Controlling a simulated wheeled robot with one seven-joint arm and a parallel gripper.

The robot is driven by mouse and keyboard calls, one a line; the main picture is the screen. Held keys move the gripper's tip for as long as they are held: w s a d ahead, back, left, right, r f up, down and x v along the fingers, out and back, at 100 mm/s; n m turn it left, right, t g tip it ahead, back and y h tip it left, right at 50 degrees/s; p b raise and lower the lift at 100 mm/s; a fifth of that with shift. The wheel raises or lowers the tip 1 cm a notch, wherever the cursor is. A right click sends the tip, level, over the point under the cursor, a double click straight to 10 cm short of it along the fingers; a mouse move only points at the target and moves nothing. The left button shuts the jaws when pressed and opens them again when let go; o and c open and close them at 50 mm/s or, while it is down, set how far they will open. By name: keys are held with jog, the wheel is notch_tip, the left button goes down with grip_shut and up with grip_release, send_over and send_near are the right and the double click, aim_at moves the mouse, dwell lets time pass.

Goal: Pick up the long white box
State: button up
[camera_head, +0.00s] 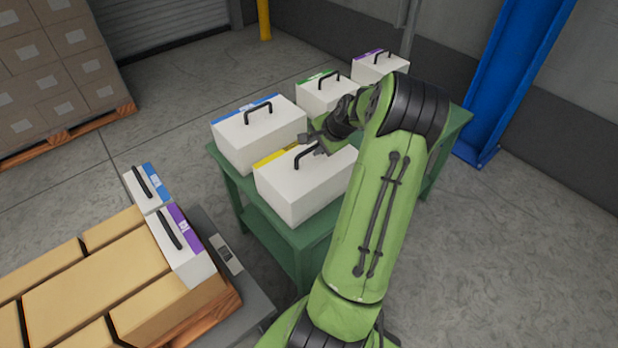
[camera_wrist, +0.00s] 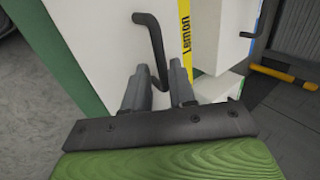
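A long white box (camera_head: 303,190) with a yellow strip and a black handle (camera_head: 305,157) sits at the near end of the green table. In the wrist view this white box (camera_wrist: 105,45) fills the upper middle, and its yellow strip (camera_wrist: 187,40) reads "Lemon". My gripper (camera_head: 311,145) is at the handle, over the box's top. In the wrist view its two fingers (camera_wrist: 160,72) stand apart, with the lower end of the handle (camera_wrist: 158,65) between them. I see gaps beside the handle. My arm hides the box's right end in the head view.
More white boxes with blue (camera_head: 257,138), green (camera_head: 322,97) and purple (camera_head: 380,68) strips stand on the green table (camera_head: 240,190). A pallet load of brown cartons (camera_head: 95,285) with two white boxes is at lower left. A blue post (camera_head: 515,75) stands at right.

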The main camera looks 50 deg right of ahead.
aim_at(310, 148)
jog(key=b+x, duration=0.2)
jog(key=x, duration=0.3)
jog(key=shift+d+f, duration=0.1)
grip_shut()
dwell(1.1)
jog(key=shift+r, duration=0.35)
